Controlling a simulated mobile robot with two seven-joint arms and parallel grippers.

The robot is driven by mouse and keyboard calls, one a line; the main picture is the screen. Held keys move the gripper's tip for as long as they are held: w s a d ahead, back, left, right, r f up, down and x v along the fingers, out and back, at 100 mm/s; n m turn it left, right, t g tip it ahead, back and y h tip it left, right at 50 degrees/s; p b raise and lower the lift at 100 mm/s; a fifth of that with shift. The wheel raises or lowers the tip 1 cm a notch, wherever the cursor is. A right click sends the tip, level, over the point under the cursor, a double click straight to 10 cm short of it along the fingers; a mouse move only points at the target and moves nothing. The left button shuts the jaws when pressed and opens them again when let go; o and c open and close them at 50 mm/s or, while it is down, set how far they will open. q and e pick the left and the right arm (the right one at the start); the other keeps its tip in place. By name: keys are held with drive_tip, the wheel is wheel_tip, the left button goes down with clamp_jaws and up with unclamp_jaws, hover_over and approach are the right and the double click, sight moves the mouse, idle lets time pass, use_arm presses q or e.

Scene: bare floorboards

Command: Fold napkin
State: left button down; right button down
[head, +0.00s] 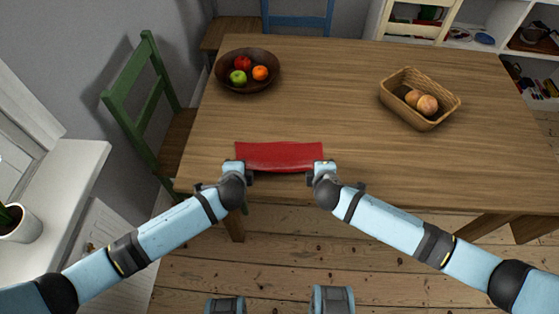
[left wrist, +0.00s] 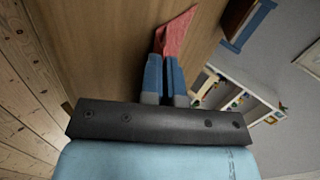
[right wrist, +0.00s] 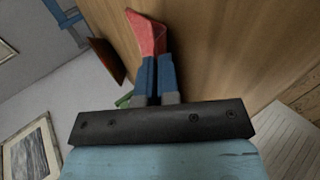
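A red napkin (head: 279,156) lies at the near edge of the wooden table, as a wide, short strip with a slightly curved front edge. My left gripper (head: 236,168) is at its near left corner, and my right gripper (head: 324,168) is at its near right corner. In the left wrist view the fingers (left wrist: 166,75) are close together with the red cloth (left wrist: 176,32) between and beyond their tips. In the right wrist view the fingers (right wrist: 156,75) are likewise closed on the red cloth (right wrist: 148,34). The napkin's underside is hidden.
On the table (head: 330,100), a dark bowl (head: 247,86) with several fruits stands at the back left. A wicker basket (head: 400,113) with round brown items stands at the right. The table between them is clear. A green chair (head: 140,95) is at the left side.

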use_arm(q)
drive_tip(key=shift+s+f+t, duration=0.25)
drive_tip(key=shift+t, duration=0.05)
use_arm(e)
drive_tip(key=shift+s+f+t, duration=0.25)
drive_tip(key=shift+t, duration=0.05)
use_arm(q)
drive_tip(key=c, duration=1)
unclamp_jaws()
use_arm(e)
drive_tip(key=c, duration=1)
unclamp_jaws()
use_arm(q)
drive_tip(key=shift+r, duration=0.1)
use_arm(e)
drive_tip(key=shift+r, duration=0.1)
use_arm(q)
drive_tip(key=s+r, duration=0.6)
drive_tip(key=r, duration=0.3)
use_arm(e)
drive_tip(key=s+r, duration=0.6)
drive_tip(key=r, duration=0.2)
drive_tip(key=shift+r, duration=0.4)
use_arm(q)
drive_tip(key=shift+f, duration=0.1)
